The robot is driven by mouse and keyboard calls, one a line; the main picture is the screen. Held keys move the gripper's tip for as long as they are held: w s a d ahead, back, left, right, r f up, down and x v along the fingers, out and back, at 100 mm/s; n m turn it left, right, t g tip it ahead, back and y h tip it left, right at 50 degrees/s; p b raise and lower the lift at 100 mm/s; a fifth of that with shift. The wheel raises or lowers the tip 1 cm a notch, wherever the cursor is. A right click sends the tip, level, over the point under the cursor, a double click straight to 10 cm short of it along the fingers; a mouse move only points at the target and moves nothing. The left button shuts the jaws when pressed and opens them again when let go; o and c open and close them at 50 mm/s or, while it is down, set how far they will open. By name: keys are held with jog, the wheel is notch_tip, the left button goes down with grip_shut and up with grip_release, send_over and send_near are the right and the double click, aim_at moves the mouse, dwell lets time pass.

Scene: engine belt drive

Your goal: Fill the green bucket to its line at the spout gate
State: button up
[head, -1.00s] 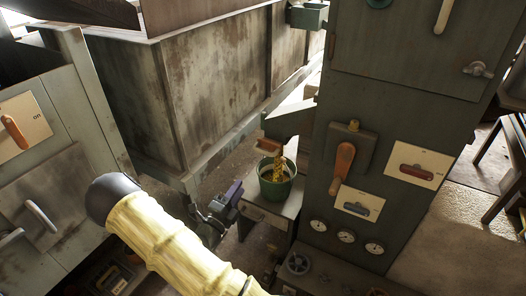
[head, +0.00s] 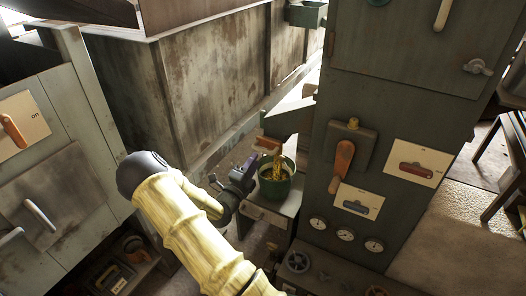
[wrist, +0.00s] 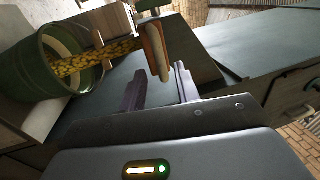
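The green bucket (head: 274,187) stands on a small ledge under the spout (head: 290,121). Yellow grain (head: 277,160) is pouring from the spout into it, and grain shows inside. In the wrist view the bucket (wrist: 22,72) is at the upper left, tilted by the camera angle; I cannot make out its line for sure. The gate's orange-brown handle (head: 268,143) sticks out at the spout mouth and shows in the wrist view (wrist: 154,50) just beyond my fingertips. My gripper (head: 252,163) is open and empty, left of the bucket; its fingers (wrist: 158,82) are spread.
A grey cabinet with an orange lever (head: 342,158), labelled switches (head: 415,169) and round gauges (head: 345,235) stands right of the bucket. A large stained bin (head: 215,85) is behind. Another panel with an orange lever (head: 14,131) is at the left.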

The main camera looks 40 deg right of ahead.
aim_at(263, 151)
jog(key=x, duration=0.6)
jog(key=shift+d+r, duration=0.1)
jog(key=shift+d, duration=0.2)
grip_shut()
